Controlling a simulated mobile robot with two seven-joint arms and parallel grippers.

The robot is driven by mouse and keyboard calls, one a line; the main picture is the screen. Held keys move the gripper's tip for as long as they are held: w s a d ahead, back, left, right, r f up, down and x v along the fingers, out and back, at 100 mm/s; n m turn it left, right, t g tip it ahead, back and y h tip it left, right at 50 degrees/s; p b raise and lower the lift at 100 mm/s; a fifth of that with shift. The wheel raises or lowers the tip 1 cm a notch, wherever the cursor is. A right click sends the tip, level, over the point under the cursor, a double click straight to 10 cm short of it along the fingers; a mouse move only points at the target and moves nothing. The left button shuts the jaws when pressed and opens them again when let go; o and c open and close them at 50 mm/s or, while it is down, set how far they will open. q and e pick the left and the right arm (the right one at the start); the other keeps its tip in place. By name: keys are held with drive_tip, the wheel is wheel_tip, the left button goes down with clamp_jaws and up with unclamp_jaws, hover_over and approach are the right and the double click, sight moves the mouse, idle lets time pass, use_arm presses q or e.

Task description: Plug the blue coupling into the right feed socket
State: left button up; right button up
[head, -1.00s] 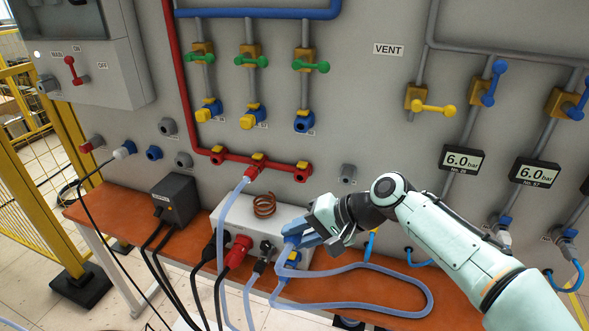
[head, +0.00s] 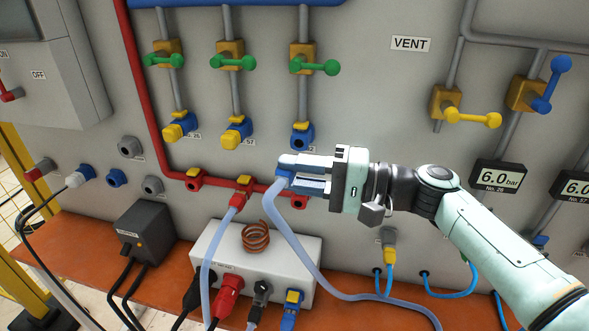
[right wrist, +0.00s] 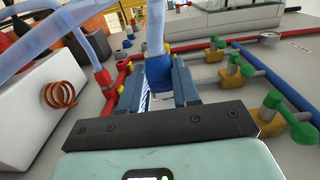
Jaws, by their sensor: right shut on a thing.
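The blue coupling (head: 283,180) is between the fingertips of my right gripper (head: 290,172), with a translucent hose running down from it. In the right wrist view the blue coupling (right wrist: 159,75) sits between both fingers, with the hose rising from it. The right feed socket (head: 302,140) is blue with a yellow tab, below the rightmost green-handled valve. It looks open and empty. My right gripper is just below this socket in the picture, with the coupling apart from it. The coupling's front end is hidden. My left gripper is not in view.
The two other blue feed sockets (head: 181,130) hold yellow plugs. A red manifold (head: 217,183) runs just behind and below the coupling; a hose with a red coupling (head: 238,200) is in its middle socket. A white box (head: 262,250) with a copper coil (head: 256,236) stands below.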

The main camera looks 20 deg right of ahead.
use_arm(q)
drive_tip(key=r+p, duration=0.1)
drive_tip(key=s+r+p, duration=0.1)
drive_tip(key=p, duration=0.1)
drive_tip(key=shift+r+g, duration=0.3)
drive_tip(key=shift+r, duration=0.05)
use_arm(e)
drive_tip(key=w+d, duration=0.3)
drive_tip(key=w, duration=0.2)
drive_tip(key=shift+d, duration=0.25)
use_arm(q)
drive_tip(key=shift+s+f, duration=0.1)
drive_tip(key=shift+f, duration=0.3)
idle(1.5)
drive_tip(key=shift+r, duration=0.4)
use_arm(e)
drive_tip(key=shift+w+d, duration=0.4)
drive_tip(key=shift+w, duration=0.05)
drive_tip(key=o, duration=1.1)
drive_tip(key=shift+c, duration=0.2)
